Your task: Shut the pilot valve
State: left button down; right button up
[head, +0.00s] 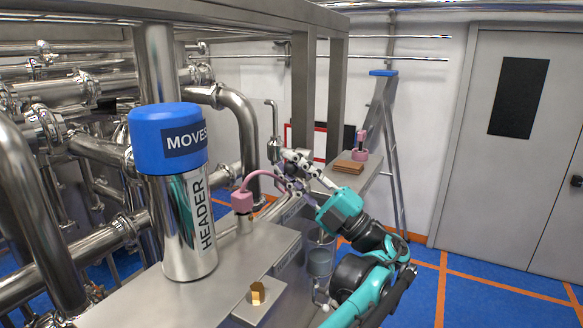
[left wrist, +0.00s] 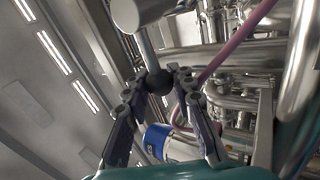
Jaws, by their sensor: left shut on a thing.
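My left gripper (head: 284,170) reaches in at the middle of the head view, beside a bent steel tube fitting (head: 273,150). In the left wrist view the left gripper (left wrist: 156,84) is shut on a dark ball knob (left wrist: 157,81) at the end of a short metal rod. The rod runs up to a grey metal cylinder (left wrist: 138,12). The head view hides the knob behind the fingers. I cannot tell whether this lever belongs to the pilot valve, nor its setting. A pink block (head: 242,202) on the steel bench sends a pink hose (head: 265,176) towards the gripper. My right gripper is out of view.
A steel cylinder marked HEADER (head: 188,235) with a blue cap (head: 168,128) stands on the bench. A brass piece (head: 257,292) sits near the bench's front. Pipes (head: 75,90) crowd the left. A ladder (head: 385,130) stands behind. The blue floor (head: 500,300) at right is clear.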

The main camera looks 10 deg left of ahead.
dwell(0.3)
pick_arm(q)
jog(key=c, duration=1.3)
grip_release()
jog(key=shift+w, duration=0.1)
jog(key=shift+o, duration=0.2)
jog(key=v, duration=1.2)
jog(key=shift+f, duration=0.1)
